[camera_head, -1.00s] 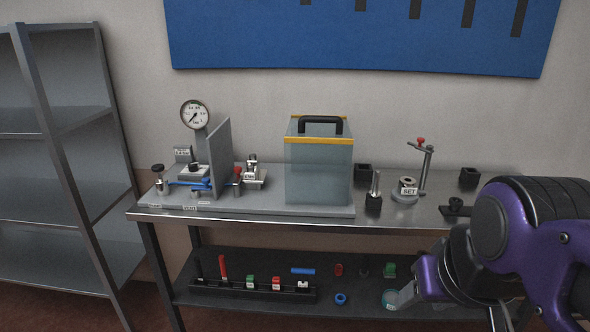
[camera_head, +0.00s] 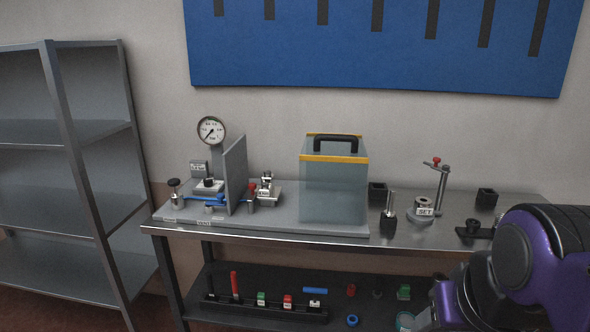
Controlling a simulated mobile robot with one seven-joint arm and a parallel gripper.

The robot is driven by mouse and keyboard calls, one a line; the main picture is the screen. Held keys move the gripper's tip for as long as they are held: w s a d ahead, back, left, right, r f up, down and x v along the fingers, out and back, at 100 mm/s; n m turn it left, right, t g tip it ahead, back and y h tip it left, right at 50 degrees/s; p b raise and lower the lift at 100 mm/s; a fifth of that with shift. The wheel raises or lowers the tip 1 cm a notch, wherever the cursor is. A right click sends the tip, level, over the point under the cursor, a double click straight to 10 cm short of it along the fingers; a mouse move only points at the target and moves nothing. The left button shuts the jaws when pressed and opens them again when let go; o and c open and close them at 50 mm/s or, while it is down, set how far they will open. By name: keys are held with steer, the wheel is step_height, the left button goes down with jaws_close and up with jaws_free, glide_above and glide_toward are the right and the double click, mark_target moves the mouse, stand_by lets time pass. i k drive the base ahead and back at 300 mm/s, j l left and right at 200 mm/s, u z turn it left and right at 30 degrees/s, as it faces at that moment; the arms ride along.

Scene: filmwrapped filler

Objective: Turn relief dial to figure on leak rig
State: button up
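The leak rig sits on a grey base plate (camera_head: 285,221) on the left half of the metal bench. It carries a round pressure gauge (camera_head: 211,131), an upright grey panel (camera_head: 236,173), blue-handled valving (camera_head: 207,200) and a clear box (camera_head: 333,190) with yellow trim and a black handle. A small black knob on a pale block (camera_head: 208,185) stands below the gauge, by a small label plate (camera_head: 199,167); it may be the relief dial, but its figures are too small to read. My purple and black arm is at the lower right, apart from the rig. My gripper is not clearly visible.
On the bench's right half stand a SET-labelled fixture (camera_head: 424,211), a post with a red knob (camera_head: 441,187) and small black blocks. The lower shelf (camera_head: 375,290) holds several coloured parts. An empty grey rack (camera_head: 75,170) stands left.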

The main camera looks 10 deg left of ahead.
mark_target(208, 182)
steer(key=i+j, duration=0.15)
steer(key=j, duration=0.2)
steer(key=i+j, duration=0.2)
steer(key=j, duration=0.2)
steer(key=i+j, duration=0.15)
steer(key=j, duration=0.2)
steer(key=i+j, duration=0.15)
steer(key=j, duration=0.25)
steer(key=i+j, duration=0.15)
steer(key=j, duration=0.2)
steer(key=i+j, duration=0.2)
steer(key=j, duration=0.2)
